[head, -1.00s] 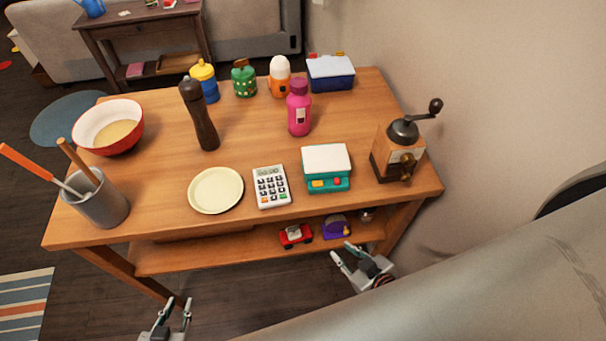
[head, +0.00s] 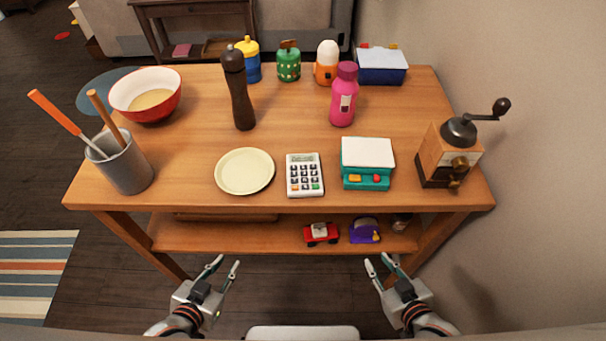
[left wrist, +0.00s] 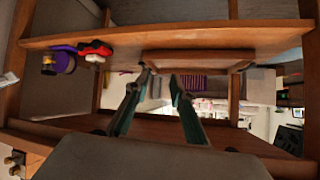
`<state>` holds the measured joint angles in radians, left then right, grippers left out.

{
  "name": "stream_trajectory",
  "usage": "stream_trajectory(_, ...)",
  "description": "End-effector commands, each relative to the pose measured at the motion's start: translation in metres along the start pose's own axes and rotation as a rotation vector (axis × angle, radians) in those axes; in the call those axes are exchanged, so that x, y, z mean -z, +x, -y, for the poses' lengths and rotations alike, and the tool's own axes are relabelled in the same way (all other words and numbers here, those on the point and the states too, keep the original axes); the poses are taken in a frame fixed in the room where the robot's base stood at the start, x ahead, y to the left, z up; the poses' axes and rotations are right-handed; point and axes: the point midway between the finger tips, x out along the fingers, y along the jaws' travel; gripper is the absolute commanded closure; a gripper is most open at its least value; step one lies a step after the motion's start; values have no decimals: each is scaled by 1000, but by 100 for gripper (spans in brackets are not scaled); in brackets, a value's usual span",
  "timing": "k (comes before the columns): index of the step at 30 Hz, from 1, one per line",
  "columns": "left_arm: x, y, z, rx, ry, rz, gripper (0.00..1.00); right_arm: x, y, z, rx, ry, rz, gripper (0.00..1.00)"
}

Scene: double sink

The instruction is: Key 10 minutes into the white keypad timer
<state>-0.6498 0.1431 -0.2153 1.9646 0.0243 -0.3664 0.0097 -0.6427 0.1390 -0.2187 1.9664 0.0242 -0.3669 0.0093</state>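The white keypad timer (head: 304,175) lies flat on the wooden table near its front edge, with a small display at its top and rows of keys; the display is too small to read. My left gripper (head: 227,267) is open and empty, below and in front of the table, left of the timer. In the left wrist view its two fingers (left wrist: 160,85) are apart and point toward the table's lower shelf. My right gripper (head: 378,267) is open and empty, in front of the table, right of the timer. Neither gripper touches anything.
A cream plate (head: 244,171) lies left of the timer and a teal scale (head: 366,178) stands right of it. A coffee grinder (head: 448,158), pepper mill (head: 238,90), pink bottle (head: 343,97), grey utensil cup (head: 122,165) and red bowl (head: 146,95) are on the table (head: 290,132).

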Motion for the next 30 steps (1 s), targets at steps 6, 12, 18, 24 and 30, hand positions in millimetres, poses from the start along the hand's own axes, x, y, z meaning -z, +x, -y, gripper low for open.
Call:
stream_trajectory(6,5,0,2,2,1,-7,92,0,-2,-2,-2,0,2,75)
stream_trajectory(12,3,0,2,3,0,-4,100,-4,-2,-2,-3,-1,8,75)
stream_trajectory(18,-1,1,1,3,-1,4,100,-8,-2,-2,-3,-1,14,75)
stream_trajectory(24,-2,1,1,3,-1,6,100,-8,-2,-2,-3,-1,16,75)
stream_trajectory(30,-2,1,1,3,-1,5,100,-8,-2,-2,-4,-1,15,75)
